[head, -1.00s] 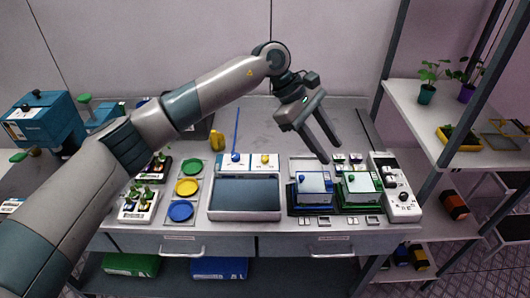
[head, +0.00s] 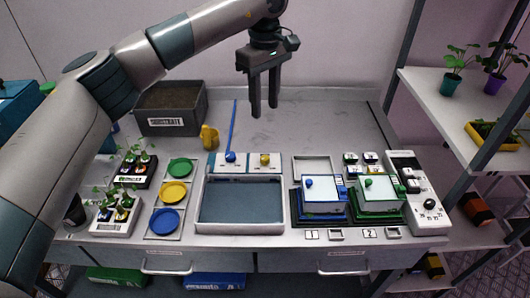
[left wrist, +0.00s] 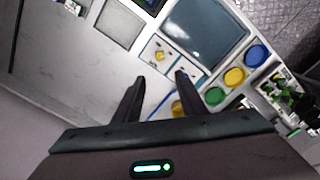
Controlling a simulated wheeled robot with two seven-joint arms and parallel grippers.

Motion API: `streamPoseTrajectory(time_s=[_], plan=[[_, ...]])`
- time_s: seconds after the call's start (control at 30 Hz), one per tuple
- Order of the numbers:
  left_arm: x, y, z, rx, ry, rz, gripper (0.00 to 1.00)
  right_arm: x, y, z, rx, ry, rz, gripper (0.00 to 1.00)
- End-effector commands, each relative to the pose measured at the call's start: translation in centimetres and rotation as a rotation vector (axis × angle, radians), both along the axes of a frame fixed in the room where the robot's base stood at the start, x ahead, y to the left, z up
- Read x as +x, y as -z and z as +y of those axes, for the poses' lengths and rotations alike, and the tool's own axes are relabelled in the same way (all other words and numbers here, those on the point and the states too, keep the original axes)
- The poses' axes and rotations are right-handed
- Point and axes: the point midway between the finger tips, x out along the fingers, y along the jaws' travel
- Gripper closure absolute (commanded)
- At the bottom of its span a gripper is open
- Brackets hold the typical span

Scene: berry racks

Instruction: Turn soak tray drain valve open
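The soak tray (head: 240,228) is a grey-rimmed basin with a dark blue inside, at the middle of the bench in the head view. Behind it are two white valve panels, one with a blue knob (head: 230,157) and a blue line running back, one with a yellow knob (head: 265,159). I cannot tell from labels which is the drain valve. My left gripper (head: 264,114) is open and empty, fingers down, above and behind the yellow knob. In the left wrist view, the soak tray (left wrist: 207,30) and yellow knob (left wrist: 158,57) lie beyond the open fingertips (left wrist: 160,76). My right gripper is not in view.
Green, yellow and blue discs (head: 173,193) lie left of the tray. Blue- and green-based boxes (head: 322,190) stand at right. A yellow object (head: 209,136) and a substrate bin (head: 170,115) are behind left. The bench behind the valves is mostly clear.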

Motion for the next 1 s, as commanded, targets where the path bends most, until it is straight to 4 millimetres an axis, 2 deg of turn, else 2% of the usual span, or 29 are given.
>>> streamPoseTrajectory(time_s=[0.27, 0.47, 0.67, 1.0], plan=[[0.0, 0.2, 0.0, -0.002, 0.000, 0.001, 0.63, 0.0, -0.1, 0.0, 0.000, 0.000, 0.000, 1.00], [0.0, 1.4, 0.0, -0.001, -0.001, 0.003, 0.63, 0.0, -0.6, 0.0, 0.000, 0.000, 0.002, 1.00], [-0.1, 4.0, 0.0, -0.001, 0.000, 0.004, 0.63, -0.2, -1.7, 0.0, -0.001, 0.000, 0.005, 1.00], [-0.1, 10.1, -0.1, -0.003, -0.001, 0.006, 0.63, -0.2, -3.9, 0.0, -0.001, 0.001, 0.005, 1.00]])
